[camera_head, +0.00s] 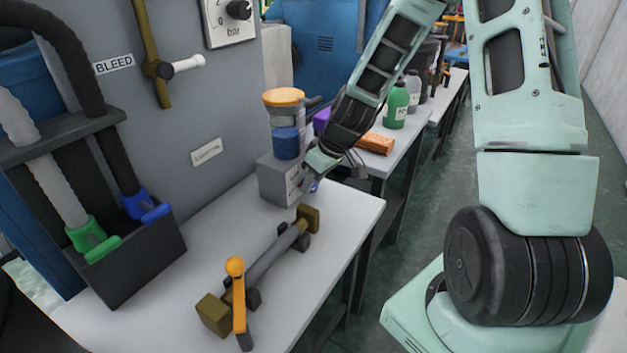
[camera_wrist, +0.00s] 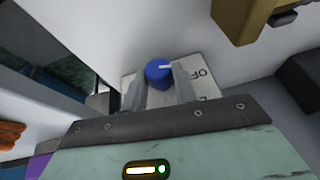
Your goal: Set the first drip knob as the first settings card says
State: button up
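In the wrist view a blue round knob (camera_wrist: 158,73) with a white pointer line sits on a white plate (camera_wrist: 212,104). The line points toward the picture's right. Part of the word OFF shows beside it, rotated. My gripper (camera_wrist: 160,86) has one finger on each side of the knob; whether the fingers touch it is unclear. In the head view my gripper (camera_head: 312,176) is at the front of a grey box (camera_head: 272,181) on the bench, with a bit of blue beside it. No settings card is readable in either view.
A blue container (camera_head: 286,143) and an orange-topped vessel (camera_head: 284,97) stand on the box. A dark bar with olive ends (camera_head: 275,255) and an orange-knobbed lever (camera_head: 236,267) lie in front.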

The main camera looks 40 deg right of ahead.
jog(key=shift+d+y, duration=0.1)
jog(key=shift+y, duration=0.2)
jog(key=shift+d+m+g+y+p, duration=0.2)
jog(key=shift+m+g+y+p, duration=0.15)
jog(key=shift+y+p, duration=0.4)
jog(key=shift+w+d+g+y+p, duration=0.15)
jog(key=shift+g+y+p, duration=0.2)
jog(key=shift+y+p, duration=0.75)
jog(key=shift+d+f+m+g+y+p, duration=0.15)
jog(key=shift+m+g+y+p, duration=0.15)
jog(key=shift+y+p, duration=0.45)
jog(key=shift+d+f+m+g+y+p, duration=0.1)
jog(key=shift+f+m+g+y+p, duration=0.2)
jog(key=shift+y, duration=0.8)
jog(key=shift+r, duration=0.1)
jog(key=o, duration=1)
jog(key=shift+c, duration=0.2)
jog(key=shift+r, duration=0.1)
